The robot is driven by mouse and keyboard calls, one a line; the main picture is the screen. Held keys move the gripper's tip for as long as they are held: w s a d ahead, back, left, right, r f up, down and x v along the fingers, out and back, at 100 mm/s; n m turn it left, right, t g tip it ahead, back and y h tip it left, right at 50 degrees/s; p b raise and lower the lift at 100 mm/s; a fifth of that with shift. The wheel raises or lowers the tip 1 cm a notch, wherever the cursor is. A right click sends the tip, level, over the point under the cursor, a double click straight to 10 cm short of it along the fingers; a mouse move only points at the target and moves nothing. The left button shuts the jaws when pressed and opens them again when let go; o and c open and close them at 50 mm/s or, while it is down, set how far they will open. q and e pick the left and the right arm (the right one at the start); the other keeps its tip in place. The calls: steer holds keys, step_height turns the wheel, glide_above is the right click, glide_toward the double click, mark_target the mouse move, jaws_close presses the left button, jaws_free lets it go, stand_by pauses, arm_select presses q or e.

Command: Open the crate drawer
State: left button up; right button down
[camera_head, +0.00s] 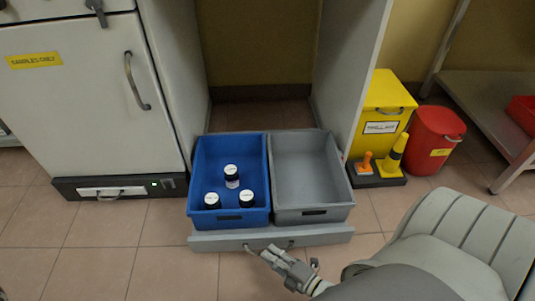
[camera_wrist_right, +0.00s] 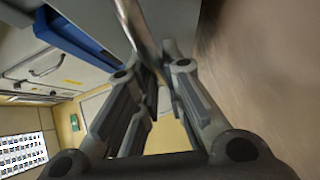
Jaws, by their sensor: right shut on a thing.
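The crate drawer (camera_head: 222,242) is a low grey drawer at floor level, and it stands out in front of the tall open cabinet. It bears a blue crate (camera_head: 200,165) on the left and a grey crate (camera_head: 312,170) on the right. My right gripper (camera_head: 270,254) is at the drawer's front, shut on the drawer handle (camera_head: 249,249). In the right wrist view the metal handle bar (camera_wrist_right: 138,28) runs between the fingers of my right gripper (camera_wrist_right: 160,80). My left gripper is not in view.
Several dark bottles with white caps (camera_head: 231,175) stand in the blue crate. A white fridge (camera_head: 85,100) is at left. A yellow bin (camera_head: 385,100), a red bin (camera_head: 433,140) and a yellow cone (camera_head: 393,155) stand at right. The tiled floor in front at left is clear.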

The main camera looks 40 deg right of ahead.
steer(key=shift+s+a, duration=0.5)
steer(key=shift+s, duration=0.35)
steer(key=c, duration=1.5)
jaws_free()
steer(key=v, duration=1.2)
